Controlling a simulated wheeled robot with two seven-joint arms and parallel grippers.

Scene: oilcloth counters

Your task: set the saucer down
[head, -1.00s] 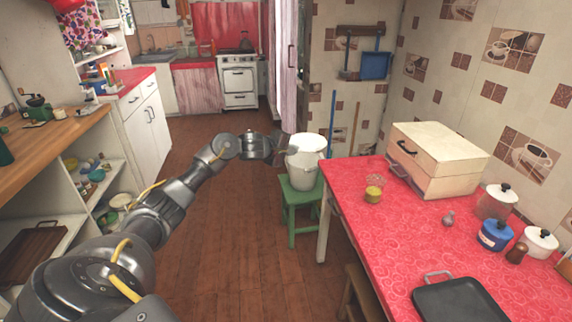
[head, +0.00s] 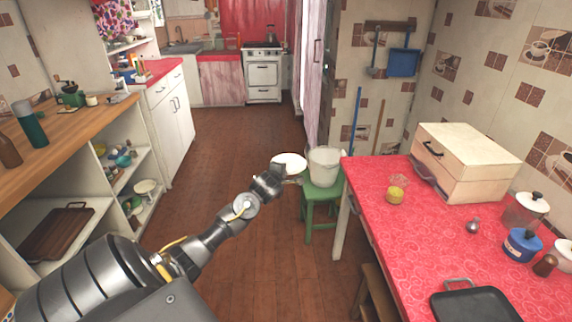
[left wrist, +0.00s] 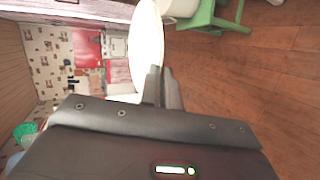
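A white saucer (head: 289,163) is held out over the floor, just left of the white bucket, by my left gripper (head: 276,180). In the left wrist view the saucer (left wrist: 147,48) appears as a narrow white oval, its near rim at the fingers of my left gripper (left wrist: 162,88). The fingers are shut on this rim and partly hide it. I see nothing under the saucer but open air and floor. My right gripper is in neither view.
The white bucket (head: 324,167) stands on a green stool (head: 319,205) close to the saucer. A red-covered table (head: 420,240) is at right with a cream box (head: 465,165), pots and a black tray (head: 478,306). A wooden counter (head: 70,130) with shelves is at left.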

